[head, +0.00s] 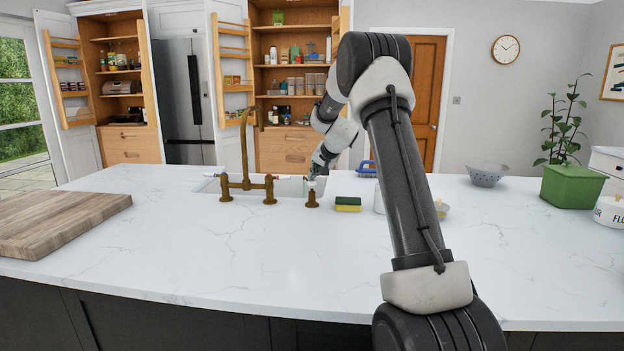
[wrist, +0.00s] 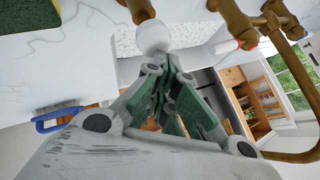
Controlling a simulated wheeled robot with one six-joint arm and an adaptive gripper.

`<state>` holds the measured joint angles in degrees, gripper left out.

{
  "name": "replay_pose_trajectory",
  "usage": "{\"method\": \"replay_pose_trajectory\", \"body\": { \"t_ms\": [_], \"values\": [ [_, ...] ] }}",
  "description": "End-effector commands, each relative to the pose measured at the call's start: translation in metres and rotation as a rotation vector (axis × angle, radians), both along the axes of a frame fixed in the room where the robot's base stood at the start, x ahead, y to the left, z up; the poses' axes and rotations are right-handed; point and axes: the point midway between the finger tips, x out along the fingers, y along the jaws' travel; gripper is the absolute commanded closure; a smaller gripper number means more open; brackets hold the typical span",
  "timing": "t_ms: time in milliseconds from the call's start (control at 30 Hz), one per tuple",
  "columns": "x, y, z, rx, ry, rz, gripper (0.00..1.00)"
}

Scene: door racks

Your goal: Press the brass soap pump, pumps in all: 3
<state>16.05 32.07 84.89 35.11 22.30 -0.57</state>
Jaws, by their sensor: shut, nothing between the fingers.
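The brass soap pump (head: 312,199) stands on the white counter, right of the brass tap. In the wrist view its brass part (wrist: 139,9) is at the top edge, with a rounded white top (wrist: 153,38) joined to it. My gripper (head: 318,177) is at the top of the pump in the head view, small and partly merged with it. In the wrist view my gripper (wrist: 168,62) is shut and empty, its fingertips right at the white top. I cannot tell whether they touch it or whether it is pressed down.
The brass tap (head: 246,180) and sink (head: 210,186) are left of the pump. A green and yellow sponge (head: 348,204) lies close on its right, and a blue brush (wrist: 58,114) is behind. A wooden board (head: 60,220) lies far left. The front counter is clear.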

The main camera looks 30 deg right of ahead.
Motion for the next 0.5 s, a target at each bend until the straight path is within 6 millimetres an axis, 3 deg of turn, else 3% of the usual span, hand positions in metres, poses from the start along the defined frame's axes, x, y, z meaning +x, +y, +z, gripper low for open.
{"method": "replay_pose_trajectory", "body": {
  "t_ms": [167,500],
  "values": [
    [-0.001,0.001,0.000,0.001,0.004,0.002,1.00],
    [0.000,0.001,0.020,0.000,0.003,0.002,1.00]
  ]
}}
